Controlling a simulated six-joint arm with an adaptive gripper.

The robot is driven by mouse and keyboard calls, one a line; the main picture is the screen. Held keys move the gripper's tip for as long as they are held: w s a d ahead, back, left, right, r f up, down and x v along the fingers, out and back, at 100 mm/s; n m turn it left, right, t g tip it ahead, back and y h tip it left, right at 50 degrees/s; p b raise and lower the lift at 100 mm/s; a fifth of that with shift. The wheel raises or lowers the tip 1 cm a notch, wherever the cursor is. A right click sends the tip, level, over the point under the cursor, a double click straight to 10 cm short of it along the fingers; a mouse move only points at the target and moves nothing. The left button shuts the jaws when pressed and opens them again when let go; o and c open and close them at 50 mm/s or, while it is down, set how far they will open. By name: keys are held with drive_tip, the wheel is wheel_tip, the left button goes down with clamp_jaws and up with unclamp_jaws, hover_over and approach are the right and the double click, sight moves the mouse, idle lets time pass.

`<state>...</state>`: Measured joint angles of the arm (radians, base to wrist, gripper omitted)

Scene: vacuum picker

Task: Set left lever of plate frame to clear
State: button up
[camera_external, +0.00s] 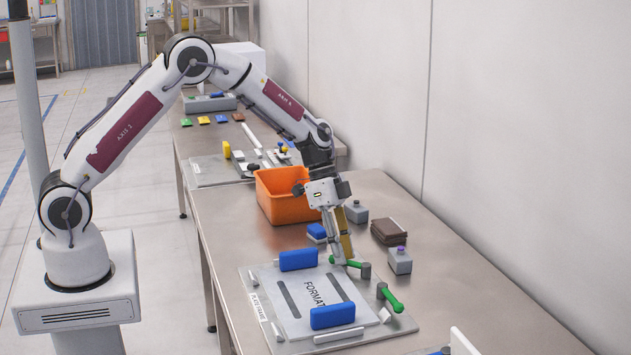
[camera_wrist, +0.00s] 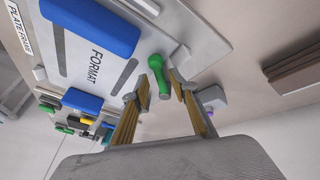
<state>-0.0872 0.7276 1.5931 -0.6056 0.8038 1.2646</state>
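The plate frame (camera_external: 265,285) is a light grey board with a plate marked FORMAT (camera_external: 322,310) and two blue handles (camera_external: 298,260) on it. Two levers with green handles sit along its right side. The far lever (camera_external: 356,264) points left toward my gripper; the near lever (camera_external: 393,300) points toward the lower right. My gripper (camera_external: 343,260) reaches down at the far lever's free end. In the wrist view, the green handle (camera_wrist: 158,65) lies between the spread fingertips (camera_wrist: 160,88), with gaps visible beside it. Firm contact cannot be seen.
An orange bin (camera_external: 285,205) stands behind my gripper. A small blue block (camera_external: 317,233), grey boxes (camera_external: 400,260) and a brown stack (camera_external: 389,231) are close by. A wall runs along the right.

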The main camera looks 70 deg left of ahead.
drive_tip(key=v, duration=0.8)
idle(0.4)
